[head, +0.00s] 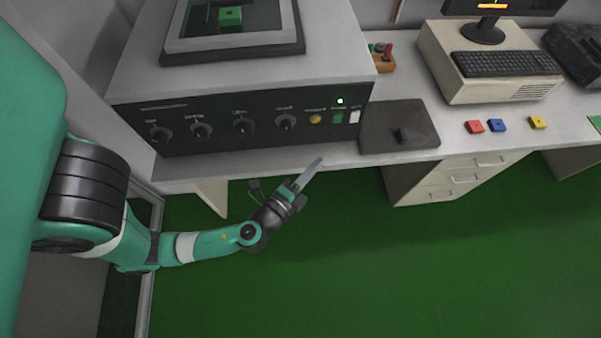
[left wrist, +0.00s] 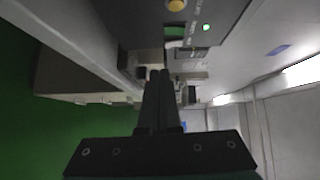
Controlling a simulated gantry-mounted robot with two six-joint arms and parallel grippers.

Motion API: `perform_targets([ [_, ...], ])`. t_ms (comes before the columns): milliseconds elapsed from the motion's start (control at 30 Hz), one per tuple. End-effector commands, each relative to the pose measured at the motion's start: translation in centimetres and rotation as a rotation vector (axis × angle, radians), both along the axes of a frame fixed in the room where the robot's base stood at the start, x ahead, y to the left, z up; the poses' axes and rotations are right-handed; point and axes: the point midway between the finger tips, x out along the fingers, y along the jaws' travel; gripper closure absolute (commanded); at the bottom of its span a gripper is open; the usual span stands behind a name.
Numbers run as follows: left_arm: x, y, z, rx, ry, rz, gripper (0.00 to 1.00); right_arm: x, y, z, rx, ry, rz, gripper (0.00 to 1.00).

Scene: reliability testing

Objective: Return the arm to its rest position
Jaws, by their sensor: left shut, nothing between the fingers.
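My left arm comes in from the left in the head view. Its gripper (head: 311,174) is in front of the bench edge, over the green floor, and points up and to the right. In the left wrist view the two dark fingers (left wrist: 158,90) lie side by side, shut with nothing between them. The grey test machine (head: 245,90) stands on the bench just beyond the gripper, with knobs, a yellow button and a lit green lamp on its front. My right gripper is in neither view.
A dark flat plate (head: 400,130) lies at the bench edge, right of the machine. Red (head: 475,127), blue (head: 496,125) and yellow (head: 538,122) blocks lie farther right, before a keyboard (head: 506,62). Drawers (head: 445,183) stand under the bench. The green floor (head: 340,270) is clear.

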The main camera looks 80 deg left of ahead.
Motion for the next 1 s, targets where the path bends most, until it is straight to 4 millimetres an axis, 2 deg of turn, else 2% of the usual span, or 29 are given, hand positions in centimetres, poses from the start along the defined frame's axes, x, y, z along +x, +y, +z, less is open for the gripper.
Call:
perform_targets([
  [200,-0.4,-0.6,-0.2,0.000,0.000,-0.005,1.00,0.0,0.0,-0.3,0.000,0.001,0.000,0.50],
  [800,-0.4,-0.5,0.1,0.000,-0.002,-0.004,1.00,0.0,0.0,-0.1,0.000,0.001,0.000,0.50],
  [867,0.1,-0.5,0.8,-0.002,-0.020,-0.001,1.00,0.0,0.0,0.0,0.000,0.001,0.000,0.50],
  [933,1.7,-0.6,2.7,-0.009,-0.073,0.004,1.00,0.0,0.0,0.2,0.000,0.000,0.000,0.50],
  [967,2.6,-0.6,3.9,-0.013,-0.107,0.007,1.00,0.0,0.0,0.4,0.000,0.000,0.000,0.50],
  [1000,3.9,-0.6,6.1,-0.019,-0.163,0.010,1.00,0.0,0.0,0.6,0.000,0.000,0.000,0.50],
])
